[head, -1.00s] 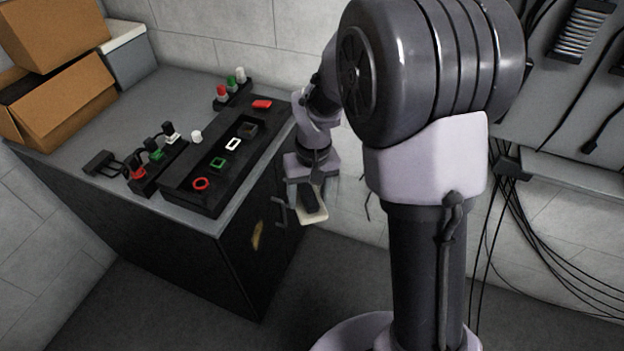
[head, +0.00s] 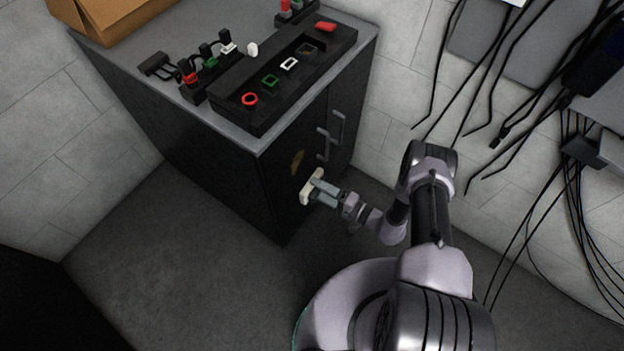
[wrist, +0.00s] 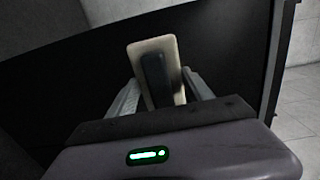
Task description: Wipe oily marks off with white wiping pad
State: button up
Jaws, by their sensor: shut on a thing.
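The white wiping pad (head: 307,189) is at the dark cabinet's door, held upright by my gripper (head: 318,194). In the wrist view the pad (wrist: 167,52) shows its pale plate and dark handle, with the fingers of my gripper (wrist: 160,90) shut on the handle. A brownish oily mark (head: 297,161) is on the black cabinet door, just above the pad. I cannot tell whether the pad touches the door. The mark does not show in the wrist view.
The cabinet door handles (head: 331,138) stick out to the right of the mark. On the cabinet top (head: 200,45) are a black panel (head: 262,105) with coloured frames, several small coloured pieces and a cardboard box (head: 125,15). Cables (head: 530,190) hang at the right wall.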

aim_at(292, 173)
jog(key=shift+d+f+t, duration=0.25)
jog(key=shift+f+t, duration=0.15)
jog(key=shift+f, duration=0.05)
jog(key=shift+w+a+f+m, duration=0.1)
jog(key=shift+a+m, duration=0.05)
jog(key=shift+m, duration=0.15)
jog(key=shift+b+x, duration=0.7)
jog(key=shift+x, duration=2.05)
jog(key=shift+b+x, duration=0.35)
jog(key=shift+x, duration=0.55)
